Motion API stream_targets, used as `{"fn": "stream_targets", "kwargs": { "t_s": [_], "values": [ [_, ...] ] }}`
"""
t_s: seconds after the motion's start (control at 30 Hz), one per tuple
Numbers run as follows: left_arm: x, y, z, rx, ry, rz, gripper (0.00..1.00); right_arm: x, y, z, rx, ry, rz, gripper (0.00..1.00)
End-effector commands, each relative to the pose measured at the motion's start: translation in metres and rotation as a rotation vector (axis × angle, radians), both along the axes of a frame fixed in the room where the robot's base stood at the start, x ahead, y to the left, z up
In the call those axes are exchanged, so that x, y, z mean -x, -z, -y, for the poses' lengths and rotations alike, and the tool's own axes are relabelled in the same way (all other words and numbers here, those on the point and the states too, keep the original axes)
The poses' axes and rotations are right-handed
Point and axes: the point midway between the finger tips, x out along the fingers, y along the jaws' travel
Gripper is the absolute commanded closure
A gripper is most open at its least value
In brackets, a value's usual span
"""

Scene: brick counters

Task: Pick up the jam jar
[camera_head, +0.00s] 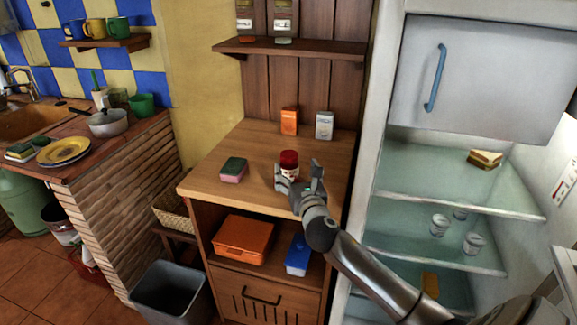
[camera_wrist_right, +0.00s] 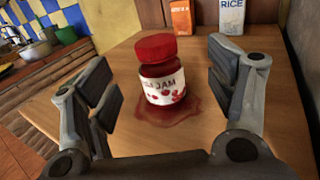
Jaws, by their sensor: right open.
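The jam jar (camera_head: 289,163) has a red lid and a white label, and stands upright on the wooden cabinet top (camera_head: 255,150). In the right wrist view the jar (camera_wrist_right: 162,82) shows its "JAM" label, with a dark red spill (camera_wrist_right: 178,108) on the wood around its base. My right gripper (camera_head: 299,180) is open, with the jar ahead of it and between the lines of its two fingers. In the right wrist view the fingers of my right gripper (camera_wrist_right: 160,95) stand wide apart, with nothing held. My left gripper is not in view.
A green and pink sponge (camera_head: 233,169) lies left of the jar. An orange box (camera_head: 289,121) and a white rice box (camera_head: 324,125) stand behind it. A shelf (camera_head: 290,50) is on the back panel. The open fridge (camera_head: 387,150) is on the right.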

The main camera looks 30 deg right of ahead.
Motion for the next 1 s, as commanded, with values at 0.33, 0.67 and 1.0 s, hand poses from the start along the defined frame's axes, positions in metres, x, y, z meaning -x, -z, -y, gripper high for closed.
{"fn": "stream_targets", "kwargs": {
  "t_s": [0.33,0.67,1.0],
  "values": [
    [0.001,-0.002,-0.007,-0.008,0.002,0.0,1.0,-0.031,-0.003,0.008,-0.004,0.002,0.001,0.23],
    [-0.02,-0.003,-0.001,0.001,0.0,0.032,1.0,-0.06,-0.002,0.018,-0.001,0.0,-0.001,0.23],
    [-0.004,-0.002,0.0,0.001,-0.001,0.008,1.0,-0.06,-0.002,0.018,0.0,0.0,-0.001,0.38]
  ]
}}
